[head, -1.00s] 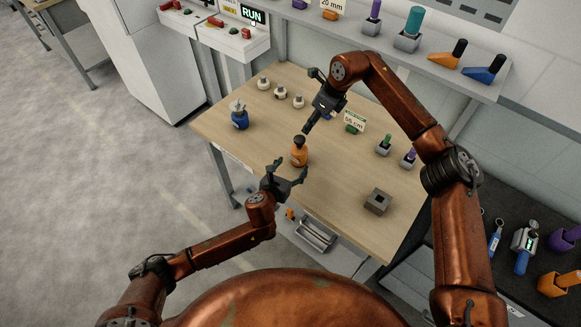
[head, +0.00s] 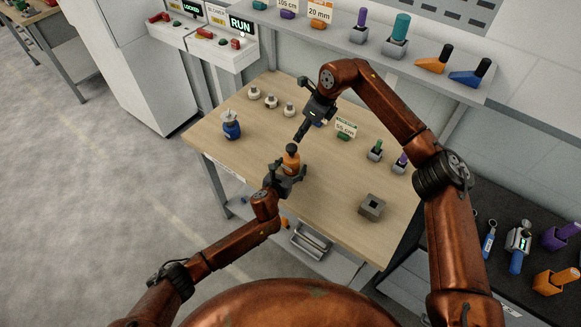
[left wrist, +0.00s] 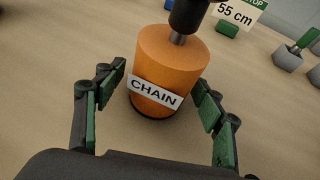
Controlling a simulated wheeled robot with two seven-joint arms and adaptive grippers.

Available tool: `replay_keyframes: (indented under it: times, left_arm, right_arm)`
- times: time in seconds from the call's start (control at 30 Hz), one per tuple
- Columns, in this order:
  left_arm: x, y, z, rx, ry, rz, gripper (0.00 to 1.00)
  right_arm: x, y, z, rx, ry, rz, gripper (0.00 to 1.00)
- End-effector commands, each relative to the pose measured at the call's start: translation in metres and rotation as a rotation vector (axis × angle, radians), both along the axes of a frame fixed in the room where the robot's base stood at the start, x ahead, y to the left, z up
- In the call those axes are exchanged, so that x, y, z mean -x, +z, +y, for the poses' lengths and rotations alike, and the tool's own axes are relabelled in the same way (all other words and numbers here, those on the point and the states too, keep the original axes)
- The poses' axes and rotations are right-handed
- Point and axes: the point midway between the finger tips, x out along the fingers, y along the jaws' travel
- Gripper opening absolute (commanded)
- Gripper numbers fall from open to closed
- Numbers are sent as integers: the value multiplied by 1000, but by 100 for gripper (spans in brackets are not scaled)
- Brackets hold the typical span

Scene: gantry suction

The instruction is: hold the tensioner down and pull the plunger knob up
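The tensioner is an orange cylinder (head: 290,165) standing upright on the wooden table, with a black plunger knob (head: 292,149) on top. In the left wrist view, its orange body (left wrist: 170,60) carries a CHAIN label, and the black knob (left wrist: 188,12) sits on a short metal rod. My left gripper (head: 286,173) is open, low on the near side of the tensioner. Its fingers stand on either side of the orange body with visible gaps. My right gripper (head: 300,136) points down just above the knob; its fingers overlap in the view, so their opening is unclear.
A blue bottle-like device (head: 232,128) and several small white-topped knobs (head: 271,101) stand on the left of the table. A 55 cm sign (head: 346,128) stands behind my right gripper. A grey square block (head: 372,207) sits at right. The front middle is clear.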

Motion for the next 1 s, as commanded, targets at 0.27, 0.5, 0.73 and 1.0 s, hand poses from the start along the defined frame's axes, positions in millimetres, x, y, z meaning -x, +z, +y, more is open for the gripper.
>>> replay_keyframes:
  times: [0.27,0.5,0.73,1.0]
  left_arm:
    - [0,0,0,0,1,0,42]
    - [0,0,1,0,1,0,26]
    - [0,0,1,0,1,0,10]
    - [0,0,1,0,1,0,52]
  right_arm:
    - [0,0,0,0,0,0,29]
    - [0,0,0,0,0,0,29]
    - [0,0,0,0,0,0,29]
    - [0,0,0,0,0,0,29]
